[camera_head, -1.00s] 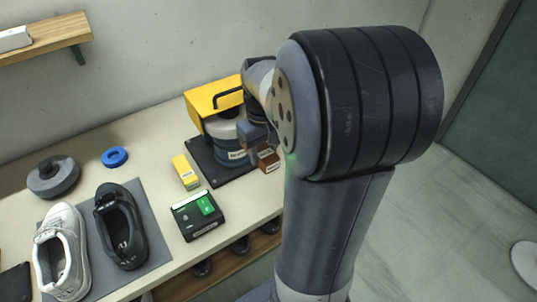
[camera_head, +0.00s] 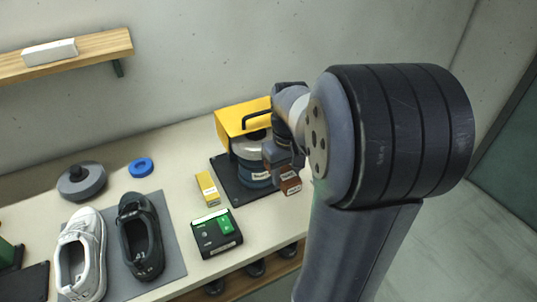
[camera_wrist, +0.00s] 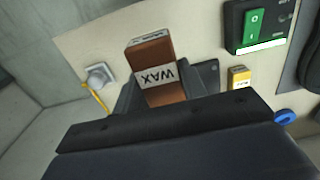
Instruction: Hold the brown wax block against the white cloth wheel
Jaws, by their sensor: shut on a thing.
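The brown wax block (camera_head: 290,184) is held in my gripper (camera_head: 284,163), at the right side of the polishing machine. In the wrist view the block (camera_wrist: 149,56) shows a white WAX label between the two dark fingers (camera_wrist: 158,88). The machine has a yellow hood (camera_head: 236,117), a pale wheel (camera_head: 247,148) on top that looks like the white cloth wheel, and a dark blue layer (camera_head: 252,174) below. My gripper partly hides the wheel's right side. I cannot tell whether the block touches the wheel.
A yellow block (camera_head: 207,188) and a black switch box (camera_head: 216,234) with a green switch lie left of the machine. A grey disc (camera_head: 82,181), a blue ring (camera_head: 141,167), a white shoe (camera_head: 80,255) and a black shoe (camera_head: 140,237) are farther left. A shelf (camera_head: 85,55) hangs above.

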